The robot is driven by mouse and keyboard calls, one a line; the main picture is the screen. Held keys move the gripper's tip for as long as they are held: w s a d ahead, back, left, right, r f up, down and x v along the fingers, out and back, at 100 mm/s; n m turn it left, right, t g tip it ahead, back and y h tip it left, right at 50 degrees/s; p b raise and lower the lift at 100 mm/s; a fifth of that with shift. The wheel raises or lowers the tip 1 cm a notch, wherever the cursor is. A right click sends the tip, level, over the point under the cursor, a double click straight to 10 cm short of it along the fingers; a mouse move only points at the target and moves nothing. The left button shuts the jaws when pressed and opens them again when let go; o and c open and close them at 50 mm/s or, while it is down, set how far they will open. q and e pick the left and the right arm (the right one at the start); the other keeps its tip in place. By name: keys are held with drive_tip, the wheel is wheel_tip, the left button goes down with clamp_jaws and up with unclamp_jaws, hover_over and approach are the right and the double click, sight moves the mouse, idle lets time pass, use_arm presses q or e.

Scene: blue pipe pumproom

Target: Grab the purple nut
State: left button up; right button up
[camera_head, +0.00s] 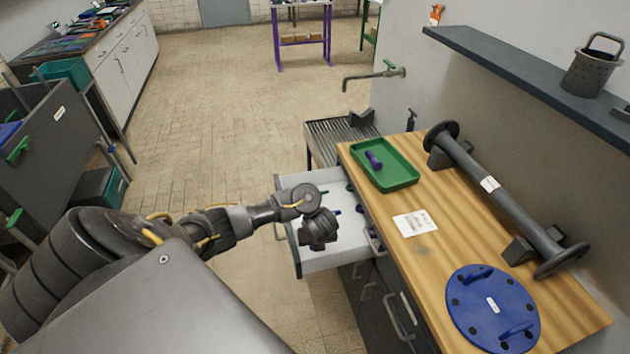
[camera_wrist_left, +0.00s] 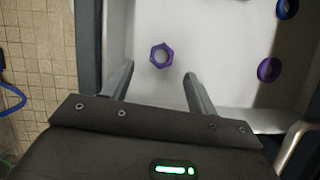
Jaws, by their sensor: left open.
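A purple hex nut (camera_wrist_left: 161,56) lies flat on the white floor of the open drawer in the left wrist view. My left gripper (camera_wrist_left: 158,80) is open and empty, with its two fingers to either side of and nearer than the nut. A second purple ring-shaped piece (camera_wrist_left: 268,69) stands near the drawer's right side, and a dark blue one (camera_wrist_left: 287,8) is at the top right. In the head view my left gripper (camera_head: 318,243) hangs over the open drawer (camera_head: 318,262) and hides part of its inside. My right gripper is in neither view.
The wooden bench (camera_head: 412,262) right of the drawer bears a green tray (camera_head: 402,178) with a purple bolt (camera_head: 374,160), a dark flanged pipe (camera_head: 488,185) and a blue disc (camera_head: 492,310). The drawer's left wall (camera_wrist_left: 90,45) is close to my left gripper. Tiled floor lies left.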

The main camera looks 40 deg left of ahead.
use_arm(q)
drive_tip(key=shift+f, duration=0.1)
drive_tip(key=shift+w+a+f+b, duration=0.1)
drive_tip(key=shift+a+f+b, duration=0.05)
drive_tip(key=shift+f+b, duration=0.2)
drive_tip(key=b+x, duration=0.2)
drive_tip(key=x, duration=0.1)
drive_tip(key=shift+w+a+f, duration=0.15)
drive_tip(key=shift+w+f, duration=0.1)
drive_tip(key=shift+f, duration=0.05)
drive_tip(key=shift+w+a+f, duration=0.1)
drive_tip(key=shift+w+f, duration=0.1)
drive_tip(key=shift+f, duration=0.1)
drive_tip(key=shift+r, duration=0.1)
drive_tip(key=c, duration=1.1)
